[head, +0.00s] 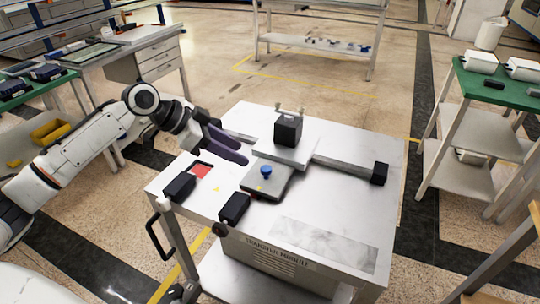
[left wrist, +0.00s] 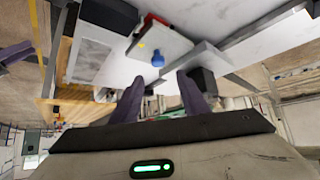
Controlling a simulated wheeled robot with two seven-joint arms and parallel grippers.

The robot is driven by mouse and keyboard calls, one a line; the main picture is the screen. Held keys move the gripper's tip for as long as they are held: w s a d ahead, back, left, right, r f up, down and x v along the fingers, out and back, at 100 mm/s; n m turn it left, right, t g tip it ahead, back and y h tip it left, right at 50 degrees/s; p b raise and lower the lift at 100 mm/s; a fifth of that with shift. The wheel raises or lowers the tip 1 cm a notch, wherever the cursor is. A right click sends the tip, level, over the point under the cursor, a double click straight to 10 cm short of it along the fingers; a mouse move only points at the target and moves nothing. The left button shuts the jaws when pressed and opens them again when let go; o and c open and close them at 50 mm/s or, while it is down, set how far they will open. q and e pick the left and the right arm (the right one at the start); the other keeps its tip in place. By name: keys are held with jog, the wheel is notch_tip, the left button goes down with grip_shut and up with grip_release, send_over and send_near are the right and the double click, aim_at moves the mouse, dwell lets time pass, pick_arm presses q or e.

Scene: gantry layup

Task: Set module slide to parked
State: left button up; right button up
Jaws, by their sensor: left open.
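The transfer module is a white-topped cart (head: 300,215). On it, a slide carriage with a pale plate (head: 293,150) and a grey plate (head: 262,185) sits across a rail (head: 345,165). A blue knob (head: 266,171) stands on the grey plate. My left gripper (head: 250,151) is open and empty, just left of the pale plate and behind the knob. In the left wrist view, the blue knob (left wrist: 158,60) lies ahead between the open fingertips (left wrist: 160,77), apart from them. A purple finger-like shape (left wrist: 15,52) at that view's left edge looks like my right gripper; its opening is unclear.
A black block (head: 288,130) stands on the pale plate. Black blocks (head: 180,187) (head: 235,207) sit along the cart's front left, near a red square (head: 201,170). A black stop (head: 379,173) ends the rail at right. A green-topped shelf (head: 505,85) stands farther right.

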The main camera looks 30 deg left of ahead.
aim_at(265, 168)
pick_arm(q)
jog(key=x, duration=0.9)
jog(key=shift+d+f+p, duration=0.2)
jog(key=shift+f+p, duration=0.05)
jog(key=shift+p, duration=0.15)
grip_shut()
